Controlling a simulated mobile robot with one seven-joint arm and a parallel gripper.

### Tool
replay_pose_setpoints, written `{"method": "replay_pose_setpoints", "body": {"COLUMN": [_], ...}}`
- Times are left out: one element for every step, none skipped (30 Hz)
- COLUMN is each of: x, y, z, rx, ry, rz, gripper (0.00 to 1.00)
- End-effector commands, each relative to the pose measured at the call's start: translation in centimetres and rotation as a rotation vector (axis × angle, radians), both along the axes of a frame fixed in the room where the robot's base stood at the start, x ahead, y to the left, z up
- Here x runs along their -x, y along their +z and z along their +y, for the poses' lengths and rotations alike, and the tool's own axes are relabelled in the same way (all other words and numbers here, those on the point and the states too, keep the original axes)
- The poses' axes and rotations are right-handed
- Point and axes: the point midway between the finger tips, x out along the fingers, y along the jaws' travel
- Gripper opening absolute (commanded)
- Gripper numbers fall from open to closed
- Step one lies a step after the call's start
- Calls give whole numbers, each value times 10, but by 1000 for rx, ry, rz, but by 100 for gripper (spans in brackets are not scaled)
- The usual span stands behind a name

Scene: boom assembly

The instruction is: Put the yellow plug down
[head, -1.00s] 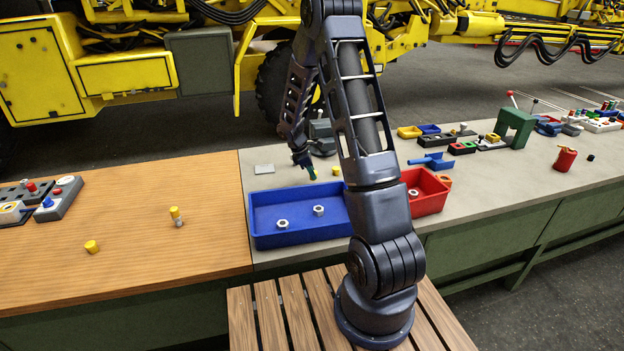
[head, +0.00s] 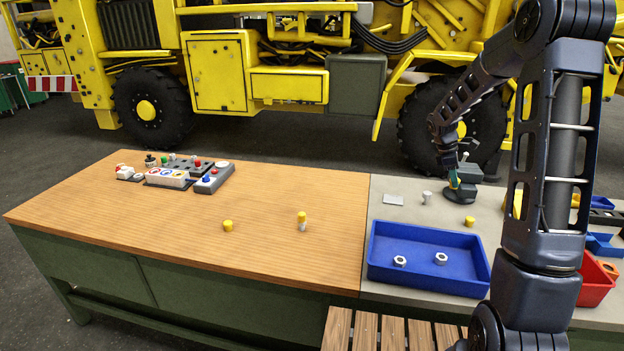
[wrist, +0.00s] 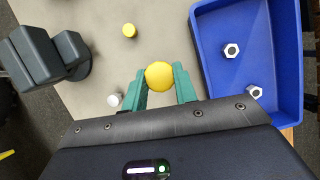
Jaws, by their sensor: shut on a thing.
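My gripper (head: 453,182) is above the grey bench, behind the blue tray and in front of the vice-like device. In the wrist view its green fingers (wrist: 160,84) are shut on a round yellow plug (wrist: 159,75), seen from its top. The held plug cannot be made out in the head view.
The blue tray (head: 375,268) holds two nuts. A dark device (head: 467,188) stands behind the gripper.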

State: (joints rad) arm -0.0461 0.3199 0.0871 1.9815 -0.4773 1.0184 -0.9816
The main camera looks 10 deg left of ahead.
Motion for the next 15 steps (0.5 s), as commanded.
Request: {"method": "replay_pose_setpoints", "body": {"x": [0, 0, -1, -2, -3, -4, -6, -8, -10, -12, -14, -16, -17, -18, -18], "y": [0, 0, 0, 0, 0, 0, -1, -1, -1, -1, -1, -1, -1, -2, -2], "z": [0, 1, 4, 7, 11, 19, 27, 35, 49, 60, 72, 90, 103, 116, 134], "rx": [0, 0, -1, -1, -2, -3, -3, -4, -6, -7, -7, -8, -10, -11, -12], "ry": [1, 3, 11, 19, 31, 54, 75, 101, 140, 174, 209, 260, 298, 335, 386], "rz": [0, 0, 0, 0, 0, 0, 0, 0, 1, 0, 1, 1, 3, 3, 4], "gripper": [7, 7, 7, 7, 7, 7, 7, 7, 7, 7, 7, 7, 7, 7, 7]}}
